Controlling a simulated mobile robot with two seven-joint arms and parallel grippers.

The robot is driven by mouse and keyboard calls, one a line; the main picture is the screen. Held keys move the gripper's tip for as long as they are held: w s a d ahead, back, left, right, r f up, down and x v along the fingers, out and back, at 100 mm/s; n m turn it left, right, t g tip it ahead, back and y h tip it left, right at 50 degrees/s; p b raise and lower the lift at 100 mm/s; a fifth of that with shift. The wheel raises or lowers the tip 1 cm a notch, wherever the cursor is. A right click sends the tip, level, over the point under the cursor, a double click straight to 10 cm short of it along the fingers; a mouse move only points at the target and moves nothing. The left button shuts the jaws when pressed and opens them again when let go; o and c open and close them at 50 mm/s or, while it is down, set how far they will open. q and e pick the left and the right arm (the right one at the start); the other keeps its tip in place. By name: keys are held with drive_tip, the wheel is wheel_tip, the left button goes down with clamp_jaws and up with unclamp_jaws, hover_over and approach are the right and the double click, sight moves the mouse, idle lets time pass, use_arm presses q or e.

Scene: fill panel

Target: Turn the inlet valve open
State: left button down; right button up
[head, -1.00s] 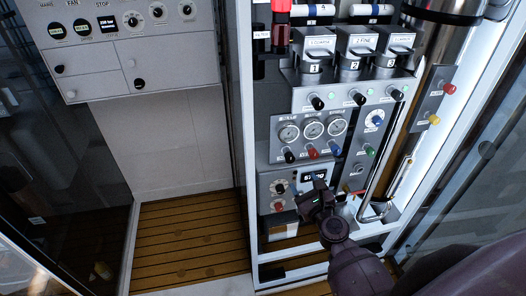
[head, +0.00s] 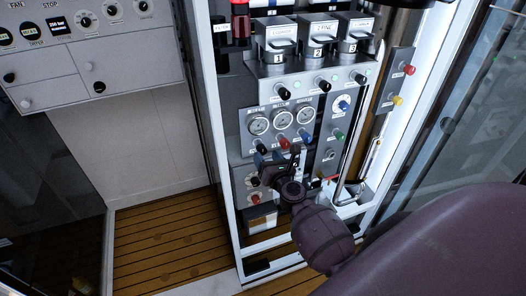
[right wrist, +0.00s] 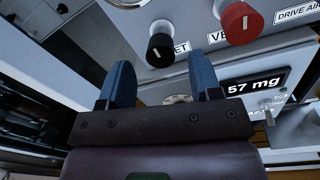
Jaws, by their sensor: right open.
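The inlet valve is a black knob (head: 263,149) under the left gauge on the grey panel. In the right wrist view the black knob (right wrist: 160,50) stands beyond the fingers, between their tips in the picture, with a partly hidden label ending in "ET". Its white mark looks roughly upright. My right gripper (head: 269,160) is just below the knob, with its blue fingers pointing up toward it. In the right wrist view the gripper (right wrist: 161,78) is open and empty, and I see no contact with the knob. My left gripper is out of view.
A red knob (right wrist: 241,22) is close at the right of the black one, with a blue knob (head: 304,134) further right. A display (right wrist: 257,86) reading "57 mg" lies right of the fingers. Gauges (head: 283,120) sit above. The wooden floor (head: 165,240) is clear at left.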

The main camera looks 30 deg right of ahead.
sight(263, 151)
drive_tip(key=shift+w+d, duration=0.15)
drive_tip(key=shift+w, duration=0.75)
drive_tip(key=shift+w+d, duration=0.15)
drive_tip(key=shift+w, duration=0.7)
drive_tip(key=c, duration=0.9)
drive_tip(key=shift+c, duration=0.2)
